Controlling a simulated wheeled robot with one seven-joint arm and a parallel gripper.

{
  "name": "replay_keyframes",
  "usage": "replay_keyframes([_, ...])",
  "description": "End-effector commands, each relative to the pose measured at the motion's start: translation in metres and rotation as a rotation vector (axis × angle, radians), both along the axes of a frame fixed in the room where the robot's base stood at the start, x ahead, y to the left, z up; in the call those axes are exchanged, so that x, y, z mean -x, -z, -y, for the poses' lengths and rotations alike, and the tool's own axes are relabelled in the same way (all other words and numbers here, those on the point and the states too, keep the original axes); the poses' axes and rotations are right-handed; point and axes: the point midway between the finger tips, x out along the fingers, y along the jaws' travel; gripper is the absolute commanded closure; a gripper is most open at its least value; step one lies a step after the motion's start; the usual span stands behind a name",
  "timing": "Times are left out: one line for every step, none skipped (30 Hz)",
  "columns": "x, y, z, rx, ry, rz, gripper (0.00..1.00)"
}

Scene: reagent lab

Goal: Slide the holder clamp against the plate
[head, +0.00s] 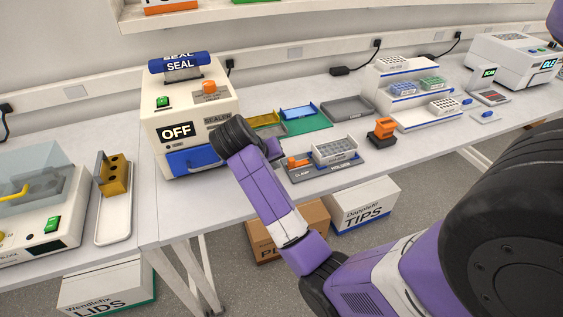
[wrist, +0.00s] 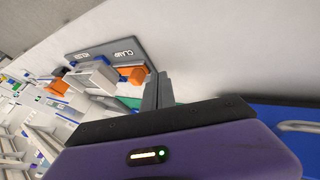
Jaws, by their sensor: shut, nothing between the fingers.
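The grey holder (head: 322,171), lettered CLAMP and HOLDER, lies on the bench right of my gripper; its base also shows in the wrist view (wrist: 100,50). The white plate (head: 336,152) with wells sits on it, and a pale block that looks like the plate shows in the wrist view (wrist: 92,76). The orange clamp (head: 298,162) is at the holder's left end, beside the plate; whether they touch is unclear. In the wrist view my closed, empty fingers (wrist: 158,90) are close beside the orange clamp (wrist: 134,75); contact cannot be told.
The sealer (head: 190,120) with its blue drawer stands left of my arm. Yellow and blue trays (head: 297,112) on a green mat and a grey tray (head: 348,108) lie behind the holder. An orange-topped tool (head: 383,129) stands right of it. Bare bench lies in front.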

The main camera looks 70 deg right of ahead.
Motion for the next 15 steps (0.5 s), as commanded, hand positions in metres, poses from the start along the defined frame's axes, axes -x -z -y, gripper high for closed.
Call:
replay_keyframes([0.006,-0.002,0.004,-0.001,0.003,0.000,1.00])
replay_keyframes([0.009,-0.002,0.006,-0.001,0.002,-0.001,1.00])
replay_keyframes([0.012,-0.002,0.009,-0.001,0.002,-0.001,1.00])
replay_keyframes([0.013,-0.001,0.010,-0.001,0.002,-0.001,1.00])
replay_keyframes([0.015,-0.001,0.012,0.000,0.002,-0.001,1.00])
replay_keyframes([0.016,-0.001,0.013,0.000,0.001,-0.001,1.00])
replay_keyframes([0.017,-0.001,0.014,-0.001,0.000,-0.001,1.00])
replay_keyframes([0.018,-0.001,0.014,-0.001,0.000,-0.001,1.00])
replay_keyframes([0.018,-0.001,0.015,-0.001,0.000,-0.001,1.00])
replay_keyframes([0.019,-0.001,0.015,0.000,-0.001,-0.001,1.00])
replay_keyframes([0.019,-0.001,0.015,0.000,-0.001,-0.001,1.00])
replay_keyframes([0.019,0.000,0.015,0.000,-0.001,-0.001,1.00])
replay_keyframes([0.019,0.000,0.015,0.000,-0.001,-0.001,1.00])
replay_keyframes([0.019,0.000,0.015,0.000,-0.001,-0.001,1.00])
replay_keyframes([0.019,0.000,0.015,0.000,-0.001,-0.001,1.00])
